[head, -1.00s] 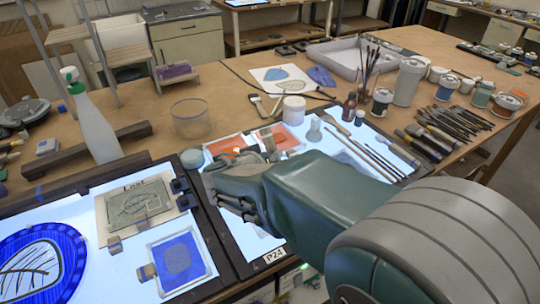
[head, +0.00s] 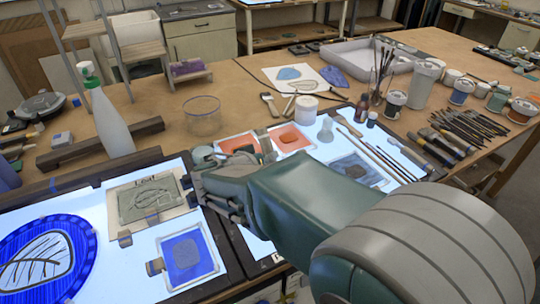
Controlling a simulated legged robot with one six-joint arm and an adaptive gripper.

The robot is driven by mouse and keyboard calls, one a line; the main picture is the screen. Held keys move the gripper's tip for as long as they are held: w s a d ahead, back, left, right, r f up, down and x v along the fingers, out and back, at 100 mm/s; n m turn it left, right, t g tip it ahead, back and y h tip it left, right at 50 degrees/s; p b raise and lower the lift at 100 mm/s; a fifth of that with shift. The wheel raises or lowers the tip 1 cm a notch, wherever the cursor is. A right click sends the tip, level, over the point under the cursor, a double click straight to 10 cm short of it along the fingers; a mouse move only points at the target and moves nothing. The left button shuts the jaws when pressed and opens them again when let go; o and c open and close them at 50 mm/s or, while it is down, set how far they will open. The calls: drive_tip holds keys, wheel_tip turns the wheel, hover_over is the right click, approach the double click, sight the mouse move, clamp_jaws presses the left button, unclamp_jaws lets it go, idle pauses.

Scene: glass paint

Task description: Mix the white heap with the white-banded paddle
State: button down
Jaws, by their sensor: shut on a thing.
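My gripper (head: 207,184) is at the end of my green arm, low over the middle of the lit panels, near the dark frame between them. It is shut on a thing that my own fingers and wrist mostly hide. I cannot make out a white band. I cannot pick out a white heap; part of the right-hand lit panel is behind my arm. Square slabs with heaps show: a blue one (head: 207,266) left of my arm, orange ones (head: 236,144) (head: 291,138) behind the gripper, and a grey one (head: 357,172) to the right.
A grey leaf tile (head: 132,216) and a blue glass disc (head: 72,244) lie left. A spray bottle (head: 110,125) and a clear bowl (head: 202,120) stand behind. Jars (head: 395,103), brushes and tools (head: 450,140) crowd the right. Bare wood shows at the back left.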

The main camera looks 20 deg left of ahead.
drive_tip(key=shift+s+d+f, duration=0.1)
drive_tip(key=shift+s+d, duration=0.05)
drive_tip(key=shift+s, duration=0.75)
drive_tip(key=shift+d, duration=1)
drive_tip(key=shift+w+d, duration=0.8)
drive_tip(key=shift+w, duration=0.25)
drive_tip(key=shift+w+a, duration=0.15)
drive_tip(key=shift+w, duration=0.75)
drive_tip(key=shift+a, duration=1)
drive_tip(key=shift+s+a, duration=0.8)
drive_tip(key=shift+s, duration=0.2)
drive_tip(key=shift+s+d, duration=0.15)
drive_tip(key=shift+s, duration=0.8)
drive_tip(key=shift+d, duration=1.05)
drive_tip(key=shift+w+d, duration=0.75)
drive_tip(key=shift+w, duration=0.25)
drive_tip(key=shift+w+a, duration=0.2)
drive_tip(key=shift+w, duration=0.75)
drive_tip(key=shift+a, duration=0.95)
drive_tip(key=shift+s+a, duration=0.8)
drive_tip(key=shift+s, duration=0.2)
drive_tip(key=shift+s+d, duration=0.15)
drive_tip(key=shift+s, duration=0.75)
drive_tip(key=shift+d, duration=1.05)
drive_tip(key=shift+w+d, duration=0.75)
drive_tip(key=shift+w, duration=0.2)
drive_tip(key=shift+w+a, duration=0.15)
drive_tip(key=shift+w, duration=0.75)
